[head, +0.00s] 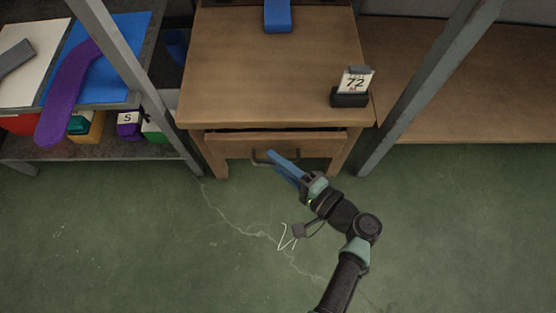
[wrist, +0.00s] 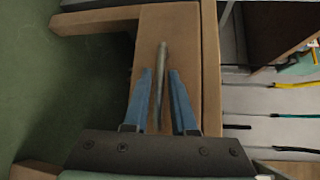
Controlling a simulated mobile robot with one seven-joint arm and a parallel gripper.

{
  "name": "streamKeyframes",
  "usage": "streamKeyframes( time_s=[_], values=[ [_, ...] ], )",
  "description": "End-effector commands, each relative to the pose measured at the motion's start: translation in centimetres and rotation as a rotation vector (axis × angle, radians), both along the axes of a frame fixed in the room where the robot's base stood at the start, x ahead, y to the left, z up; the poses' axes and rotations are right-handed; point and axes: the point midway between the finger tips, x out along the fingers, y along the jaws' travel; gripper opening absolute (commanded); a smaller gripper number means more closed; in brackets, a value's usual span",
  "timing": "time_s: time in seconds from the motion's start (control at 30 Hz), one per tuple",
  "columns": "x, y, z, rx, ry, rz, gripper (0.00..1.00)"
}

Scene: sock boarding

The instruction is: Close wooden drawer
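The wooden drawer (head: 300,144) is under the front of the wooden table (head: 230,60). A dark gap shows along its top edge, so it looks slightly pulled out. Its dark metal handle (head: 257,158) is on the front, partly hidden by my gripper (head: 272,155). In the wrist view, the drawer front (wrist: 185,35) is close ahead. The two blue fingers of my gripper (wrist: 160,75) stand apart, with the grey handle (wrist: 162,55) between them in the picture. Space shows on both sides of the handle. I cannot tell whether a finger touches it.
Grey metal posts (head: 420,90) stand either side. A left shelf holds a purple sock (head: 68,95) and coloured bins. The green floor (head: 120,240) in front is clear.

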Motion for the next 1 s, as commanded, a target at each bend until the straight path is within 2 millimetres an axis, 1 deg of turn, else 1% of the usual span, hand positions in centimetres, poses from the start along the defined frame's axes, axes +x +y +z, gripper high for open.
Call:
streamKeyframes(
  time_s=[0.03, 0.17, 0.2, 1.0],
  values=[
    [0.0, -0.01, 0.02, 0.0, 0.0, 0.0, 0.25],
    [0.0, -0.03, 0.01, 0.0, 0.0, 0.0, 0.01],
    [0.0, -0.03, 0.01, 0.0, 0.0, 0.0, 0.0],
    [-0.01, -0.08, 0.01, -0.001, -0.001, -0.001, 0.0]
  ],
)
